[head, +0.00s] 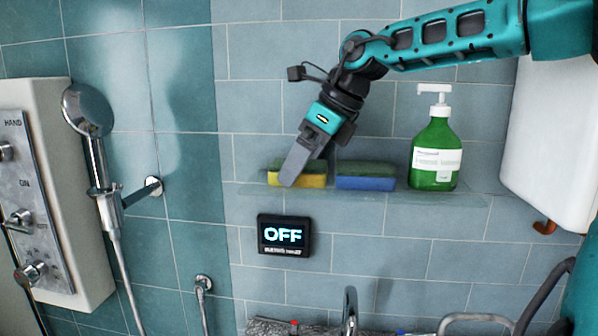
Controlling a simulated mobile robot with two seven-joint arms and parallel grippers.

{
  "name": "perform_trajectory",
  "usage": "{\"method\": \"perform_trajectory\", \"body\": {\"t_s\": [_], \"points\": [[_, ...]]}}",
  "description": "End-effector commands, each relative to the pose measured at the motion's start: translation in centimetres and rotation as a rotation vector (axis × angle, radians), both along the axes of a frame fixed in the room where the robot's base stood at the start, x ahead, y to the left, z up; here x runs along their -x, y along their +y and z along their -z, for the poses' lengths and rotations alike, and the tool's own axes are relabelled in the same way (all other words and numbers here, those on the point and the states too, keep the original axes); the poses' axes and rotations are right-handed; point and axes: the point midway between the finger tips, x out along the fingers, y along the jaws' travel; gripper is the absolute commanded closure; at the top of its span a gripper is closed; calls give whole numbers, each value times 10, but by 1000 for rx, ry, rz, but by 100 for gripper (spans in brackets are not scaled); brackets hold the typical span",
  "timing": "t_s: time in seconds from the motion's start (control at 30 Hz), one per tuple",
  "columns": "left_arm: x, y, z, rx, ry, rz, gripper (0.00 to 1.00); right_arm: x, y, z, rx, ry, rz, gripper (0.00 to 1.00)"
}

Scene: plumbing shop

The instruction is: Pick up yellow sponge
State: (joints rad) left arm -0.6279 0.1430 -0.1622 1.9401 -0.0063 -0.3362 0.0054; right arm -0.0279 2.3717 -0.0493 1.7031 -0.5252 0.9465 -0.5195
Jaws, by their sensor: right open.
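The yellow sponge (311,181), with a dark green top layer, lies on a glass shelf (400,196) on the tiled wall. My right gripper (289,180) comes down from the upper right, and its grey finger covers part of the sponge's front left. Only one finger shows clearly, and I cannot tell whether it touches the sponge. The gripper is open. My left gripper is not in view.
A blue sponge (366,183) with a green top lies just right of the yellow one. A green soap bottle (435,155) with a white pump stands further right. A black OFF display (284,235) hangs below the shelf. A shower head (88,110) is at left.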

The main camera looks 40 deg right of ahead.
Motion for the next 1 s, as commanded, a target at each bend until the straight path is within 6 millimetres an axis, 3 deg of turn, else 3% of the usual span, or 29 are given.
{"method": "perform_trajectory", "body": {"t_s": [0.07, 0.6, 1.0], "points": [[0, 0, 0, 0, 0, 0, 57, 0, 0, 0, 0, 0, 0, 0], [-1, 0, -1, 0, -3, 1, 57, 0, 0, -1, 0, 0, -1, 50], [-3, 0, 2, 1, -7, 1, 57, 2, 3, -8, 1, -3, -1, 51]]}}
